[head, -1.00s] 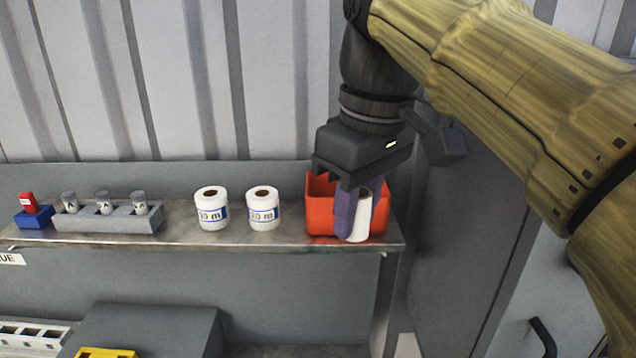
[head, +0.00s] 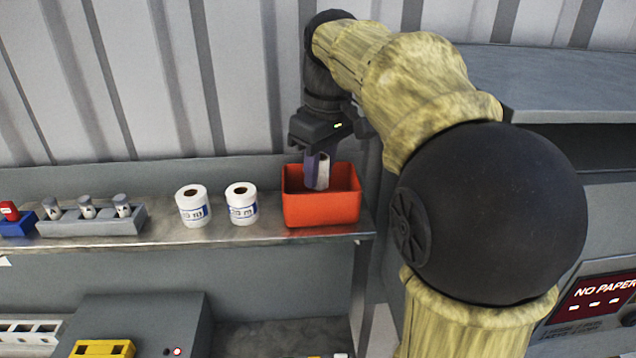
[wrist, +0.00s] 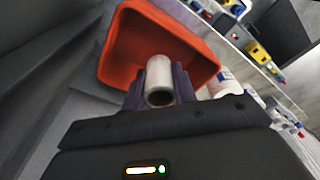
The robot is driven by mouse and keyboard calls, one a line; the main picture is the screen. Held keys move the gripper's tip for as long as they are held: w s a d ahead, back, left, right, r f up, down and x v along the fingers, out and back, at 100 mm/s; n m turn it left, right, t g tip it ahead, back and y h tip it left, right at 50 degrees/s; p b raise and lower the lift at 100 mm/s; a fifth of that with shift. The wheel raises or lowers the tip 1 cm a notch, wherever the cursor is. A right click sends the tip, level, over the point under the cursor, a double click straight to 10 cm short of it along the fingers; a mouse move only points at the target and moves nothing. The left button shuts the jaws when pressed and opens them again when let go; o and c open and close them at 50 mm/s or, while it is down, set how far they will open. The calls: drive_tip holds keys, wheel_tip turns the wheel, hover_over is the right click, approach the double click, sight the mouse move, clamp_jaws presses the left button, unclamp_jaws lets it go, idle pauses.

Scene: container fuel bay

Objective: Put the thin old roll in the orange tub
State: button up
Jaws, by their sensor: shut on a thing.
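The thin roll (head: 323,172) is a narrow white cylinder with a dark hollow core, upright between the fingers of my gripper (head: 316,172). My gripper is shut on it. The orange tub (head: 321,211) stands at the right end of the shelf, and the roll is over its opening, with its lower end at or just below rim height. In the wrist view, the roll (wrist: 159,82) shows end-on between the purple fingers, with the tub (wrist: 122,62) behind it. Whether the roll touches the tub floor is hidden.
Two thick white rolls, one (head: 193,205) and another (head: 241,202), stand left of the tub on the metal shelf (head: 250,240). A grey holder (head: 90,222) with several cylinders and a blue block (head: 15,226) are farther left. A "NO PAPER" screen (head: 603,296) is at lower right.

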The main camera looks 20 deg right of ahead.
sight(319, 188)
drive_tip(key=shift+f, duration=0.5)
wheel_tip(319, 188, down, 2)
drive_tip(key=shift+f+p, duration=0.1)
drive_tip(key=shift+p, duration=0.3)
drive_tip(key=shift+w+f+p, duration=0.15)
drive_tip(key=shift+f+p, duration=0.35)
drive_tip(key=shift+p, duration=0.05)
drive_tip(key=shift+f, duration=0.15)
drive_tip(key=shift+f, duration=0.1)
drive_tip(key=shift+f, duration=0.1)
drive_tip(key=o, duration=0.9)
drive_tip(key=shift+o, duration=0.2)
